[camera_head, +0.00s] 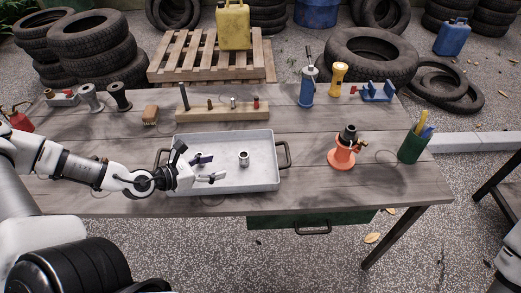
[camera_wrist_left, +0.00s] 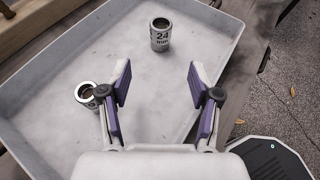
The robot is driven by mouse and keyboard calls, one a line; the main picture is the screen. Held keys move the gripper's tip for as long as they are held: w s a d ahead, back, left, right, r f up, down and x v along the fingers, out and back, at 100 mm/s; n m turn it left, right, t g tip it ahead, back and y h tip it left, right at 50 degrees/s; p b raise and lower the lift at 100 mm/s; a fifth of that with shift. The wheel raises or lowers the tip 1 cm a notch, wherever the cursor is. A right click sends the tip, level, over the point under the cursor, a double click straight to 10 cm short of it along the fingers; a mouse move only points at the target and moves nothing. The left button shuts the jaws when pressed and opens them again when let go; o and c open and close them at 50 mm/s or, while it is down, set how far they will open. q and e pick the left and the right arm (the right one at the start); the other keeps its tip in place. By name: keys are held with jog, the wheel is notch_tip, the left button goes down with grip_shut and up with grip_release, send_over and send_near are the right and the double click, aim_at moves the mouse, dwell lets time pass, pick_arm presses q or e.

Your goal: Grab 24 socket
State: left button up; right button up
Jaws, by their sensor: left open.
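The 24 socket (camera_wrist_left: 160,38), a grey metal cylinder marked "24 mm", stands upright in the grey tray (camera_wrist_left: 222,30), ahead of my left gripper (camera_wrist_left: 159,84). The gripper is open, its purple-padded fingers apart with nothing between them. A second socket (camera_wrist_left: 87,94) is beside the left finger in the wrist view; its marking cannot be read. In the head view the 24 socket (camera_head: 243,158) stands in the tray (camera_head: 262,184), to the right of my open left gripper (camera_head: 212,167). The second socket is not clear there. My right gripper is not in view.
A wooden block (camera_head: 222,112) with several small parts lies behind the tray. An orange stand (camera_head: 342,158) and a green cup (camera_head: 412,149) are at the right. A blue bottle (camera_head: 307,88) stands at the back. The table between tray and orange stand is clear.

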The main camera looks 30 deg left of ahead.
aim_at(240, 160)
pick_arm(q)
jog(key=shift+b+x, duration=0.5)
jog(key=shift+x, duration=0.25)
jog(key=w+f+b, duration=0.1)
jog(key=b, duration=0.4)
jog(key=shift+w+d+f, duration=0.4)
jog(key=b+x, duration=0.2)
jog(key=shift+w+d+r, duration=0.1)
jog(key=shift+w+d, duration=0.1)
jog(key=shift+w, duration=0.25)
jog(key=shift+w+d, duration=0.1)
jog(key=shift+w, duration=0.2)
jog(key=shift+w+b, duration=0.1)
jog(key=shift+b, duration=0.25)
jog(key=b+x, duration=0.2)
jog(key=x, duration=0.2)
jog(key=shift+w+d, duration=0.15)
jog(key=shift+w, duration=0.1)
jog(key=shift+r, duration=0.1)
grip_shut()
